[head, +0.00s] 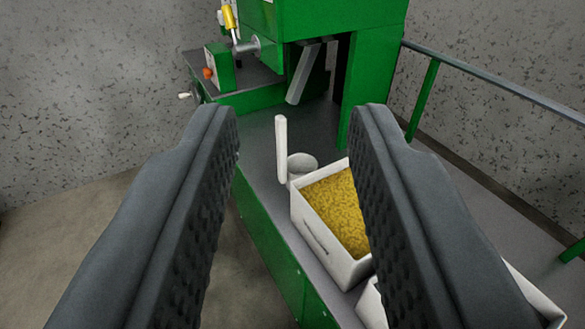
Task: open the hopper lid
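My gripper (294,128) is open and empty, its two dark ribbed fingers spread wide in the foreground. Between the fingers, beyond them, stands a green machine (310,18) with a grey-topped bench. I cannot pick out a hopper lid for certain. A slanted grey chute-like piece (303,72) hangs under the machine's upper body. A narrow white upright piece (281,148) stands on the bench beside a low, round, pale object (302,163). The gripper appears apart from all of these. The machine's top is cut off by the frame's upper edge.
A white box (310,235) of yellow granules sits on the bench, partly hidden by the right finger. Another white container shows at lower right. A yellow-handled lever (229,17) and orange knob (208,73) are at upper left. A railing (480,83) runs along the right.

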